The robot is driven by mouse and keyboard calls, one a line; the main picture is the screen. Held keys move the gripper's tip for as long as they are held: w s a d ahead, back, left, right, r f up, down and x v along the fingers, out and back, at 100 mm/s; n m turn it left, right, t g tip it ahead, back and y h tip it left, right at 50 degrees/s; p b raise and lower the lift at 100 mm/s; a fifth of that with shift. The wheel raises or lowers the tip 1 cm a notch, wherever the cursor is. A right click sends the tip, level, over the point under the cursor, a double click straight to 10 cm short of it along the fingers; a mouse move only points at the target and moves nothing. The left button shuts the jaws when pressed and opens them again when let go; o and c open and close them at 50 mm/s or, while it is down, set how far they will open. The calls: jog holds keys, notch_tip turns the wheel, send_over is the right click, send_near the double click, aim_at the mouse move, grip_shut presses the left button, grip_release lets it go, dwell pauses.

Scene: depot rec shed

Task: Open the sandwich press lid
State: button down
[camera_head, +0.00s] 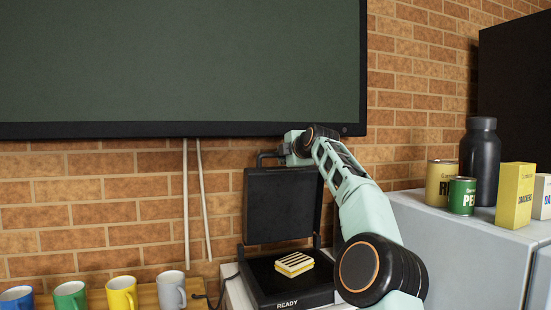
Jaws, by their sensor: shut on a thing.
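The sandwich press (262,291) is black, with "READY" on its front edge. Its lid (279,207) stands about upright at the back of the base. A grilled sandwich (294,264) with dark stripes lies on the lower plate. My gripper (281,152) is at the top edge of the lid, shut on the lid's dark handle (264,155). My arm comes up from the lower right and covers part of the press's right side. The fingertips are small and partly hidden here.
Grey, yellow, green and blue mugs stand in a row on a wooden surface (147,294) at lower left. Right of my arm, a pale cabinet (455,260) carries cans, a dark bottle (480,160) and cartons. A large dark screen (180,65) hangs just above my gripper.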

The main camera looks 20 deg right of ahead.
jog(key=shift+w+r, duration=0.2)
jog(key=shift+r, duration=0.35)
jog(key=c, duration=2)
grip_release()
jog(key=shift+s, duration=0.2)
jog(key=shift+o, duration=0.2)
jog(key=shift+w+f, duration=0.1)
jog(key=shift+f, duration=0.15)
jog(key=v, duration=1.2)
